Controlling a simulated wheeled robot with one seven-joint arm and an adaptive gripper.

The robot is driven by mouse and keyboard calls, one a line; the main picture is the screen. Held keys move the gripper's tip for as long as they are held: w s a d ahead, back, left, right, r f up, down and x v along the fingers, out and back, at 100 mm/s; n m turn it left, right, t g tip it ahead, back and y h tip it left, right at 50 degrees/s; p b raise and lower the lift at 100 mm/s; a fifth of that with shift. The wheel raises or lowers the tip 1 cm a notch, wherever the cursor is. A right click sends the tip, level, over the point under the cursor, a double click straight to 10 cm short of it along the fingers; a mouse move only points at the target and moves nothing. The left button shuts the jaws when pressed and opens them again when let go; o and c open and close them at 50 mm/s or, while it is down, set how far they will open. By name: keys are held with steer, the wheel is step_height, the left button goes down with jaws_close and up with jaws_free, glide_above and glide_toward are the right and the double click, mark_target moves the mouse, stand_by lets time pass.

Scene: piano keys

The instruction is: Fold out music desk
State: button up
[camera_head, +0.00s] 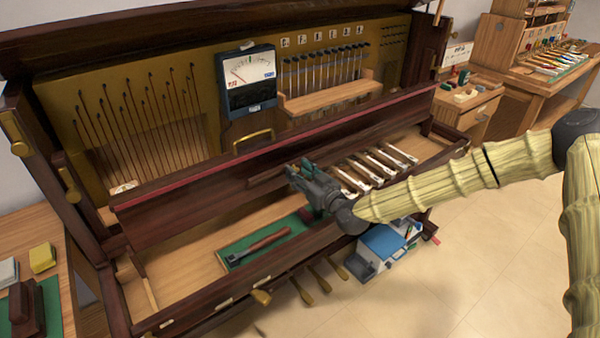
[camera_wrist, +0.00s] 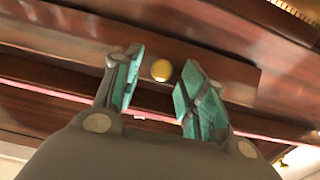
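The music desk appears to be the dark wood strip (camera_head: 268,178) on the front of the long dark fallboard-like panel, partly hidden behind my gripper. In the wrist view it shows as a dark wood board (camera_wrist: 90,48) with a round brass knob (camera_wrist: 161,70). My gripper (camera_head: 300,172) is in front of this strip, near its right part. In the wrist view my gripper (camera_wrist: 158,92) is open, with teal pads on either side of the knob in the picture. Nothing is held. I cannot tell how far the fingertips are from the board.
A hammer-like tool (camera_head: 258,246) lies on a green mat (camera_head: 232,262) below the panel. White-topped keys (camera_head: 372,168) are at right. A meter (camera_head: 247,80) hangs behind. Brass pedals (camera_head: 320,279) and a blue-and-white box (camera_head: 383,243) are below the front edge.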

jaws_close()
steer(key=f+t+b, duration=0.1)
steer(key=b, duration=0.2)
steer(key=f+t+y+b, duration=0.1)
steer(key=b, duration=0.3)
steer(key=shift+s+d, duration=0.15)
steer(key=shift+r+y+b, duration=0.1)
steer(key=shift+y+b, duration=0.2)
steer(key=shift+b, duration=0.2)
steer(key=shift+o, duration=0.2)
jaws_free()
steer(key=shift+s, duration=0.1)
